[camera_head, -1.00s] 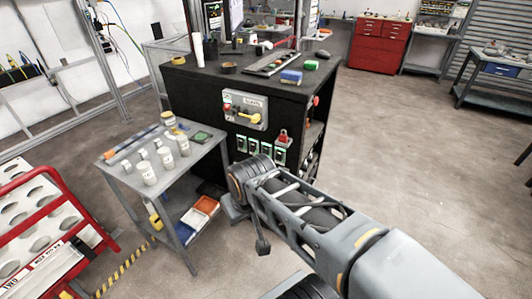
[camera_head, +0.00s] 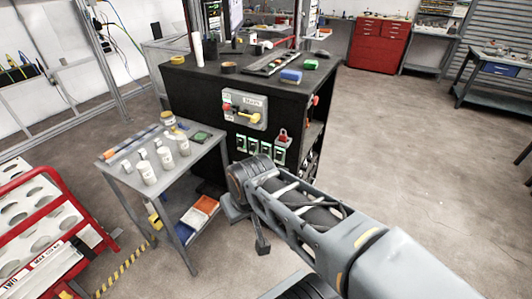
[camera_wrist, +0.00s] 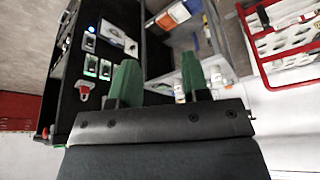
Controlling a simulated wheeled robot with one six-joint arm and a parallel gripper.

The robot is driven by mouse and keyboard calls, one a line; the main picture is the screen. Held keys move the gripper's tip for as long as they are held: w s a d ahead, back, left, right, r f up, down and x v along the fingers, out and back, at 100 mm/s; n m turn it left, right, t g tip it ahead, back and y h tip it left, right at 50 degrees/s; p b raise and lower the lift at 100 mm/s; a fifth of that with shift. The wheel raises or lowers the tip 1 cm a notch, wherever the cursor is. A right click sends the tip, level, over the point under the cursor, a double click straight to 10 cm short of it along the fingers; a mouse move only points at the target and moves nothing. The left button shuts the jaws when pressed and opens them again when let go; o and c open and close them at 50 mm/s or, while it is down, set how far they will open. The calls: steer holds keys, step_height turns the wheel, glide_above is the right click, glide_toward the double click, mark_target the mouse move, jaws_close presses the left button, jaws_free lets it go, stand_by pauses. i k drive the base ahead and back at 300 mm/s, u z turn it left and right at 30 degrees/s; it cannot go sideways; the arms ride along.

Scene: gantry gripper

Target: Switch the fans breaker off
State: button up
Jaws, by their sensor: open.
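A row of several small breakers (camera_head: 253,144) with green lights is on the front of the black cabinet (camera_head: 205,98). Their labels are too small to read, so I cannot tell which is the fans breaker. In the wrist view, which is turned, green-lit breakers (camera_wrist: 91,65) show left of my fingers, near a red switch or lock (camera_wrist: 84,88). My gripper (camera_wrist: 159,62) is open, its two green fingers well apart with nothing held. It appears apart from the breakers. In the head view my arm hides the gripper's fingers.
A grey box with a yellow handle (camera_head: 249,117) is above the breakers, with a red lock (camera_head: 283,137) at their right. A grey cart (camera_head: 128,177) with jars stands left of the cabinet. A red rack (camera_head: 48,180) is at far left. Floor on the right is clear.

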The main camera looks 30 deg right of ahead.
mark_target(265, 149)
steer(key=u, duration=0.55)
steer(key=k, duration=1.25)
steer(key=z, duration=0.15)
steer(key=i, duration=0.6)
steer(key=z, duration=0.65)
steer(key=i, duration=0.8)
steer(key=u, duration=0.9)
steer(key=i, duration=0.4)
steer(key=u, duration=0.35)
